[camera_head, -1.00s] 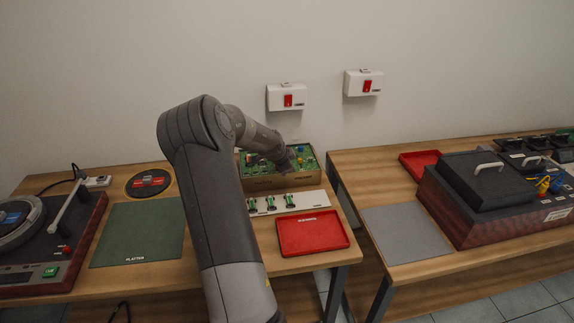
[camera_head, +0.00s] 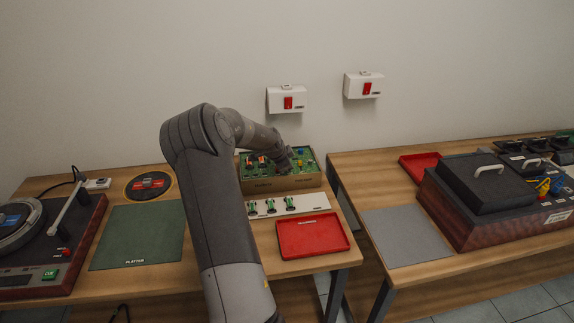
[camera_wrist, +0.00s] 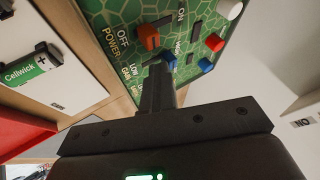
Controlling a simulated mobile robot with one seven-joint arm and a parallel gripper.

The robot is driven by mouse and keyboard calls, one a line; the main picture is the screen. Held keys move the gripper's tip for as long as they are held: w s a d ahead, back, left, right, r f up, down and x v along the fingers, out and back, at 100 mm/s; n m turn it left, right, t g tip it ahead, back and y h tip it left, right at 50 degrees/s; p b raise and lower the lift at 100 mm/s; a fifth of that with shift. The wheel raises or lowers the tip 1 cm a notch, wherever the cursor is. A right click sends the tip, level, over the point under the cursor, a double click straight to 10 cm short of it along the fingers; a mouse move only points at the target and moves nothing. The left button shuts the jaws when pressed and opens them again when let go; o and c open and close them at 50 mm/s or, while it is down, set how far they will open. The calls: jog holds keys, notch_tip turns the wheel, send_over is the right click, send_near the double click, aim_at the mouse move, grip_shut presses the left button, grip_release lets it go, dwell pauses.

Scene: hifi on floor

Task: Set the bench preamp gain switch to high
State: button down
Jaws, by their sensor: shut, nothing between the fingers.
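The preamp is a green circuit-patterned panel (camera_head: 306,159) in a wooden case on the left bench, at the back. In the wrist view its panel (camera_wrist: 112,12) carries printed POWER and GAIN labels. The blue gain lever (camera_wrist: 165,60) sits between the LOW and HIGH labels; its exact setting I cannot tell. An orange-red power lever (camera_wrist: 148,37) is beside it. My gripper (camera_wrist: 158,82) is shut and empty, its fingertips right at the blue lever; contact is unclear. In the head view my gripper (camera_head: 286,166) is over the panel's right part, hiding some of it.
A white strip with green battery cells (camera_head: 312,201) and a red tray (camera_head: 312,236) lie in front of the preamp. More knobs, red (camera_wrist: 214,42) and blue (camera_wrist: 205,66), stand close to the gain lever. A turntable (camera_head: 40,235) is at left.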

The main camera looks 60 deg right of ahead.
jog(key=v, duration=0.9)
jog(key=shift+a+r, duration=0.25)
jog(key=a+r+n+t+y, duration=0.15)
jog(key=a+r+n, duration=0.25)
jog(key=a, duration=0.7)
jog(key=a+r+n+t+y, duration=0.15)
jog(key=a+r+n, duration=0.25)
jog(key=a, duration=0.8)
jog(key=a+r+n+t+y, duration=0.1)
jog(key=a+r+n+y, duration=0.3)
jog(key=a, duration=0.7)
jog(key=s+a+r+n, duration=0.1)
jog(key=s+a+n, duration=0.6)
jog(key=a, duration=0.3)
jog(key=s+a+r+n, duration=0.1)
jog(key=s+a+n, duration=0.5)
jog(key=s+a, duration=0.3)
jog(key=a, duration=0.2)
jog(key=shift+a+n+t, duration=0.3)
jog(key=shift+n+t, duration=0.1)
